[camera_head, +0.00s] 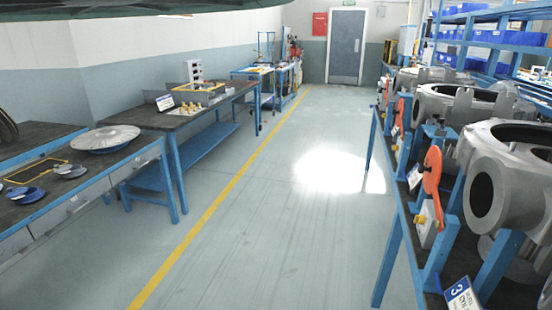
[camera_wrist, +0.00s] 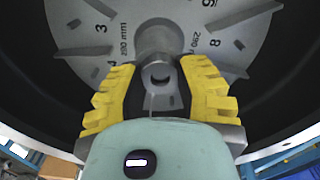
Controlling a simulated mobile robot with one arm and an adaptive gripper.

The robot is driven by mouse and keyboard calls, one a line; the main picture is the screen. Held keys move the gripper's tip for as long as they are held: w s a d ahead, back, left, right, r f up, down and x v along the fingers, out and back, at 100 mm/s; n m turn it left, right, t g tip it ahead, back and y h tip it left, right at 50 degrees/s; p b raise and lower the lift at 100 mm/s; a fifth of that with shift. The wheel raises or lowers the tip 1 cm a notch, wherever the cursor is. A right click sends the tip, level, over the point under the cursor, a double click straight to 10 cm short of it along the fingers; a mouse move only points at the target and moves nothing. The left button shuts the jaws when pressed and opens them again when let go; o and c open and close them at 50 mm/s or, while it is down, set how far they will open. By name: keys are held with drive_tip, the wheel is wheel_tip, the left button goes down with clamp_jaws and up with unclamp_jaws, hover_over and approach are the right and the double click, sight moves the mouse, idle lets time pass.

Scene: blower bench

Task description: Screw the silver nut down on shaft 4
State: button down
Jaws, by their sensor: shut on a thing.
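In the wrist view my gripper (camera_wrist: 158,82) has its two yellow fingers on either side of a small silver ring-shaped piece at the hub, which I take for the silver nut (camera_wrist: 158,78). It is shut on this piece; the exact finger contact is hard to see. Behind the nut a grey cylindrical shaft end (camera_wrist: 160,40) stands at the middle of a grey bladed disc (camera_wrist: 215,22) with numbers on its face. The disc sits inside a dark round housing (camera_wrist: 40,65). No shaft number can be read for certain. The head view does not show my gripper.
In the head view a row of grey metal housings (camera_head: 500,165) stands on blue-framed benches at right, with a "3" card (camera_head: 462,297) in front. A left bench (camera_head: 105,165) carries a silver disc (camera_head: 105,139). The floor aisle (camera_head: 270,220) between is clear.

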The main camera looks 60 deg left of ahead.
drive_tip(key=m, duration=0.5)
drive_tip(key=shift+m, duration=0.3)
drive_tip(key=m, duration=0.4)
drive_tip(key=shift+b, duration=0.3)
drive_tip(key=m, duration=1)
drive_tip(key=c, duration=1.1)
unclamp_jaws()
